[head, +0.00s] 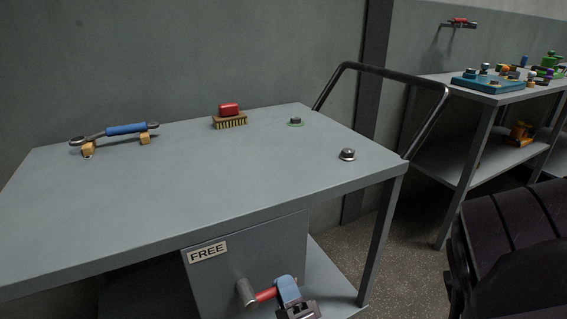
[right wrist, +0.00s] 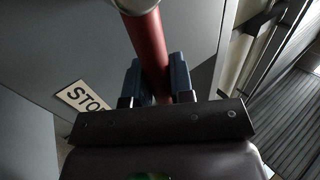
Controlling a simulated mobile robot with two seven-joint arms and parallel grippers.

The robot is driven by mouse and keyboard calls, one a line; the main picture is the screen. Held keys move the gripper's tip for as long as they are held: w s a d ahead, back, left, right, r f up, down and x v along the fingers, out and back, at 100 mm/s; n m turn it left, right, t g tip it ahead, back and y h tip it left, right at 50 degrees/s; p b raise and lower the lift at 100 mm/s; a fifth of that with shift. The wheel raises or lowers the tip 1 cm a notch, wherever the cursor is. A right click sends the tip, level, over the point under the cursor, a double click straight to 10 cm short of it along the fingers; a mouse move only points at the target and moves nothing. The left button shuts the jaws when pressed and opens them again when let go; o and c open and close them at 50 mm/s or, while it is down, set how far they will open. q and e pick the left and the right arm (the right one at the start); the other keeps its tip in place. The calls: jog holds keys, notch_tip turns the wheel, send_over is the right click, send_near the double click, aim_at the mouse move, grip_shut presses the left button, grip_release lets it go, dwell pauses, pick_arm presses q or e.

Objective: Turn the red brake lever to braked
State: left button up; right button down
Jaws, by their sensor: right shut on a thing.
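The red brake lever (head: 266,295) sticks out from a grey round hub (head: 246,292) on the front panel of the cart. In the head view it points right and slightly up, below the FREE label (head: 208,252). My right gripper (head: 288,290) is shut on the lever, with its blue fingers around the outer part. In the right wrist view the red lever (right wrist: 149,45) runs between the two blue fingers (right wrist: 156,80). A STOP label (right wrist: 82,97), partly hidden, shows at the left there. My left gripper is not in view.
The cart's grey top (head: 190,180) holds a blue-handled wrench (head: 126,129) on wooden rests, a brush (head: 230,117) and small metal parts (head: 347,154). A bent handle (head: 385,72) rises at its right end. Another table (head: 462,100) stands behind, and dark ribbed seating (head: 520,235) is at right.

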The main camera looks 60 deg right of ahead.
jog(key=c, duration=1)
grip_release()
pick_arm(q)
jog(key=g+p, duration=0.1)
jog(key=p, duration=0.3)
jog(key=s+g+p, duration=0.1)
jog(key=p, duration=0.3)
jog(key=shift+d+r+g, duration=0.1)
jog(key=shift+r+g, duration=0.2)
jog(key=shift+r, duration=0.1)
pick_arm(e)
notch_tip(320, 180, up, 20)
jog(key=shift+r, duration=0.1)
